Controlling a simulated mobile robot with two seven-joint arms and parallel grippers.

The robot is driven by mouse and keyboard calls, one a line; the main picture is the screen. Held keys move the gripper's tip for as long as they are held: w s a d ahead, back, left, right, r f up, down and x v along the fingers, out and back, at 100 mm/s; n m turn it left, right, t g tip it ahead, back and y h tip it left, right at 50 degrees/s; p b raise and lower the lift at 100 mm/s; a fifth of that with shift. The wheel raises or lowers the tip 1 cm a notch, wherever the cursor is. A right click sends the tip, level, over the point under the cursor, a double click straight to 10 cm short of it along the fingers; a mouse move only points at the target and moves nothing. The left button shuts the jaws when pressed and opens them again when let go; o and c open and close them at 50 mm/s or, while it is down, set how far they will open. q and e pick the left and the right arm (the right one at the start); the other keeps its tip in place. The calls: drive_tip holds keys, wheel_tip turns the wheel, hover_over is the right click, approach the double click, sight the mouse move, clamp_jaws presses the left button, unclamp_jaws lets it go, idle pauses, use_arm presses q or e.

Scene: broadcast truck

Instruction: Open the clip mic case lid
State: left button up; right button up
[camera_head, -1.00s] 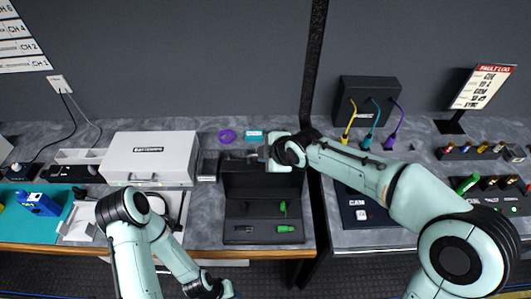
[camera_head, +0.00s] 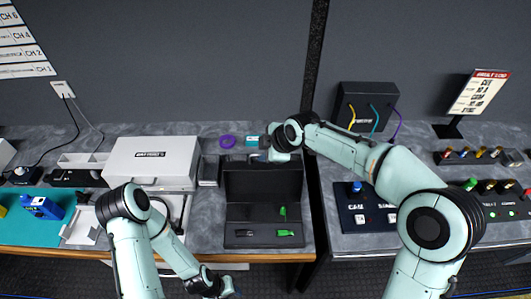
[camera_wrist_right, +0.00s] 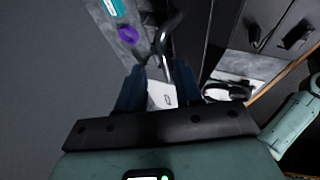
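The black clip mic case (camera_head: 262,212) stands open on the grey counter. Its lid (camera_head: 262,182) is raised at the back with its inner face showing. Inside lie a dark clip mic (camera_head: 244,233) and green pieces (camera_head: 285,233). My right gripper (camera_head: 262,150) is behind the lid's top edge and partly hidden in the head view. In the right wrist view its two blurred fingers (camera_wrist_right: 160,88) are apart, with no case part clearly held between them. My left gripper (camera_head: 226,288) hangs low at the counter's front edge; its fingers are too small to read.
A white battery case (camera_head: 152,160) is left of the clip mic case, with a dark box (camera_head: 208,172) between. A purple ring (camera_head: 227,141) and a teal box (camera_head: 252,140) lie behind it. A black panel (camera_head: 365,215) is to the right, past a dark post (camera_head: 313,70).

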drive_tip(key=shift+f, duration=0.25)
drive_tip(key=v, duration=1.3)
drive_tip(key=shift+r+b, duration=0.2)
drive_tip(key=shift+b, duration=0.15)
drive_tip(key=shift+d, duration=0.1)
